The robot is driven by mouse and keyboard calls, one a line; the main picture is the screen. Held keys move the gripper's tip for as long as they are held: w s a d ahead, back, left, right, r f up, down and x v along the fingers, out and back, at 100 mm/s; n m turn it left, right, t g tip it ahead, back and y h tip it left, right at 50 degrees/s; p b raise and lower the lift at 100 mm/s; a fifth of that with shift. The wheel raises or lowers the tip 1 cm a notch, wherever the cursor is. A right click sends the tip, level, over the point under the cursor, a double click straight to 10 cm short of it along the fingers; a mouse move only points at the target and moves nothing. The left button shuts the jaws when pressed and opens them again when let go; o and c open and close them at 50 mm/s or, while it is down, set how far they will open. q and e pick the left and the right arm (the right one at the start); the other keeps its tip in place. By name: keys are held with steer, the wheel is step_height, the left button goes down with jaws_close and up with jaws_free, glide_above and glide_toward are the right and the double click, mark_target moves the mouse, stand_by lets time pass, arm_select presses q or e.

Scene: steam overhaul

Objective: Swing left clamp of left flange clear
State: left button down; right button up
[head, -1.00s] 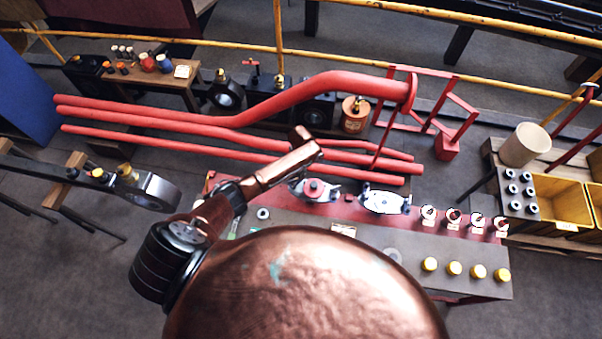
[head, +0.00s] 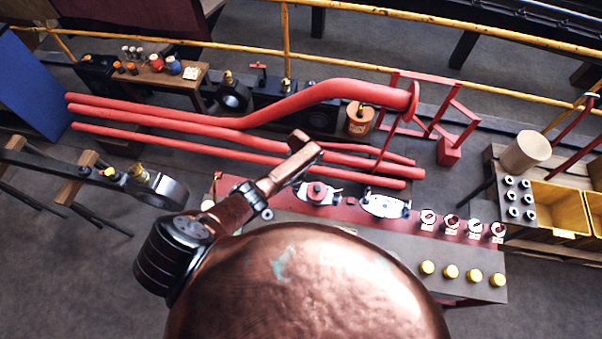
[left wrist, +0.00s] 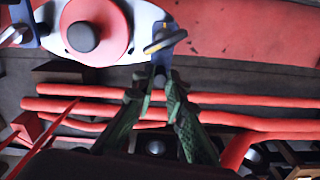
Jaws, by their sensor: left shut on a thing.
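The left flange (head: 318,193) is a pale plate with a red round cap, on the red strip of the bench. It also shows large at the top of the left wrist view (left wrist: 92,30). Its left clamp (left wrist: 165,40), a blue piece with a yellowish loop, sits at the plate's right edge in that view. My left gripper (left wrist: 158,74) has its green-black fingers closed together on the clamp's end. In the head view the copper left hand (head: 285,172) hides most of the fingers and this clamp. My right gripper is out of view.
A second pale flange (head: 386,205) sits to the right. Red pipes (head: 190,141) run just behind the hand. Several gauges (head: 452,222) and yellow knobs (head: 452,269) line the bench's right part. Yellow bins (head: 556,205) stand farther right.

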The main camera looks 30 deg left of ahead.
arm_select(q)
steer(key=shift+a+n, duration=0.1)
steer(key=shift+n, duration=0.2)
steer(key=c, duration=2)
jaws_free()
steer(key=shift+o, duration=0.2)
steer(key=shift+r, duration=0.15)
step_height(320, 180, up, 12)
steer(key=shift+s+f, duration=0.1)
steer(key=shift+f, duration=0.1)
